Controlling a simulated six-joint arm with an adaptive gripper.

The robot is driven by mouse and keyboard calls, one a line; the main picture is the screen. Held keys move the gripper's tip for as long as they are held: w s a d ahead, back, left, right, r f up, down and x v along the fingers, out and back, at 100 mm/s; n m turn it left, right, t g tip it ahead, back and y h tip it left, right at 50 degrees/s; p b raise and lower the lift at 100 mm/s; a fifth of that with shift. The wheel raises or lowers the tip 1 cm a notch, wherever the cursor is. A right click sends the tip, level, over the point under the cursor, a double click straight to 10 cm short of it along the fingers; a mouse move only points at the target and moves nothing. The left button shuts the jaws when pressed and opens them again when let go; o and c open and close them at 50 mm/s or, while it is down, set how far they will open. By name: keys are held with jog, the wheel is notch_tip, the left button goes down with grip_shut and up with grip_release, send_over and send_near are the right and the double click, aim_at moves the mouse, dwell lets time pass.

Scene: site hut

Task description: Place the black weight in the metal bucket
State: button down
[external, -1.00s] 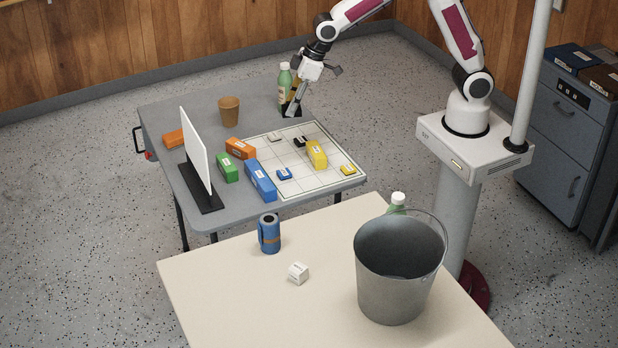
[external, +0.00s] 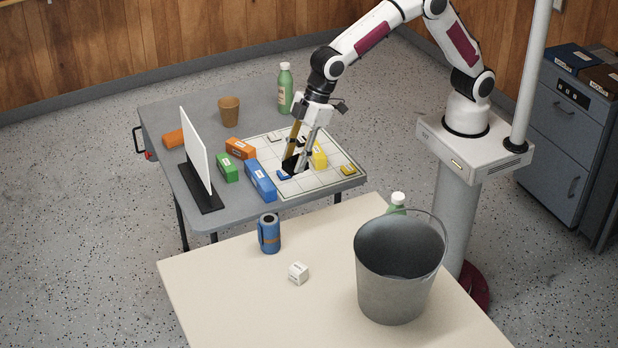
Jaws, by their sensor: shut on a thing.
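My gripper (external: 297,157) is shut on the black weight (external: 291,167) above the white gridded board on the grey table. The weight is dark and partly covered by the fingers; the exact gap below it is hard to tell. The grey metal bucket (external: 393,285) stands upright on the cream table in front, to the right of and nearer the camera than my gripper. Its thin handle rests to the right side.
The gridded board (external: 325,182) carries yellow, blue and dark blocks. Orange, green and blue blocks (external: 260,180) and a white panel (external: 196,150) stand left. A green bottle (external: 285,92) and brown cup (external: 229,112) are behind. A blue can (external: 269,233), white cube (external: 298,273) and another bottle (external: 397,202) surround the bucket.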

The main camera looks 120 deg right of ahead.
jog(key=a+n+y, duration=0.1)
jog(key=a+n, duration=0.3)
jog(key=a, duration=1.6)
jog(key=n+g+y, duration=0.1)
jog(key=n+y, duration=0.1)
jog(key=n, duration=0.1)
send_near(395, 286)
jog(key=d, duration=0.1)
jog(key=shift+s+d+f, duration=0.1)
jog(key=shift+f, duration=1.3)
jog(key=shift+s+f, duration=0.1)
jog(key=shift+f, duration=1.35)
jog(key=shift+f, duration=0.1)
jog(key=shift+f, duration=1.25)
jog(key=shift+f, duration=2.65)
jog(key=shift+f, duration=0.6)
